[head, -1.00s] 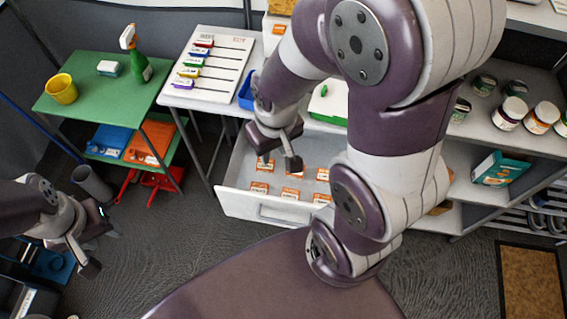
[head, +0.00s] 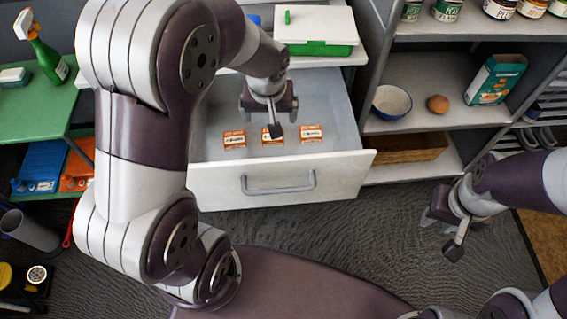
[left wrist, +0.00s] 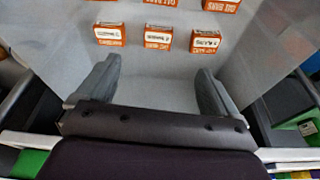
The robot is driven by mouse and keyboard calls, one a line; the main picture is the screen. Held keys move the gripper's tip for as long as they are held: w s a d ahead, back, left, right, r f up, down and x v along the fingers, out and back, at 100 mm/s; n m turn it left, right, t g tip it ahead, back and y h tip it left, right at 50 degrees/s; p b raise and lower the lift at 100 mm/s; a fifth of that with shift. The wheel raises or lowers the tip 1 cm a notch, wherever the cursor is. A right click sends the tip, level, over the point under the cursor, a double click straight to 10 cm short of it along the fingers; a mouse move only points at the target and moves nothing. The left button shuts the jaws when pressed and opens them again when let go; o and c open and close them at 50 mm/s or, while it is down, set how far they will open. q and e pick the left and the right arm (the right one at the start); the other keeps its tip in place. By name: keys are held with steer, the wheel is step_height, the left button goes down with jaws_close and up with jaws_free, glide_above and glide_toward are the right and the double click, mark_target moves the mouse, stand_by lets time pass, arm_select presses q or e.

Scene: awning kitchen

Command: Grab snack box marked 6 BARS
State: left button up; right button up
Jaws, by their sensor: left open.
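Several small orange-and-white snack boxes lie flat in the open drawer (head: 213,178). The head view shows one row: a left box (head: 234,139), a middle box (head: 272,134) partly behind a finger, and a right box (head: 311,133). My left gripper (head: 268,112) is open above the drawer. The left wrist view shows its spread, empty fingers (left wrist: 152,90), with a left box (left wrist: 109,34), middle box (left wrist: 158,37) and right box (left wrist: 205,41) beyond them, plus others at the top edge. BARS is partly readable; the numbers are too small. My right gripper (head: 446,232) is open and empty above the floor.
A white-lidded green box (head: 316,40) stands above the drawer's back. Right shelves hold jars, a bowl (head: 391,101), a brown round item (head: 437,104) and a teal box (head: 495,79). A green table (head: 40,106) stands left. Drawer walls flank the boxes.

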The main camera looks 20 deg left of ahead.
arm_select(q)
steer(key=shift+n, duration=0.4)
steer(key=b+x, duration=0.1)
steer(key=x, duration=0.3)
steer(key=b+x, duration=0.2)
steer(key=x, duration=0.2)
steer(key=w+b+x, duration=0.1)
steer(key=x, duration=0.2)
steer(key=shift+a+f, duration=0.2)
steer(key=shift+f, duration=0.05)
steer(key=b+x, duration=0.1)
steer(key=x, duration=0.1)
steer(key=b+x, duration=0.2)
steer(key=x, duration=0.1)
steer(key=shift+w, duration=0.35)
steer(key=shift+r, duration=0.15)
arm_select(e)
step_height(320, 180, down, 9)
arm_select(q)
steer(key=c, duration=1.1)
arm_select(e)
steer(key=shift+s+f, duration=0.1)
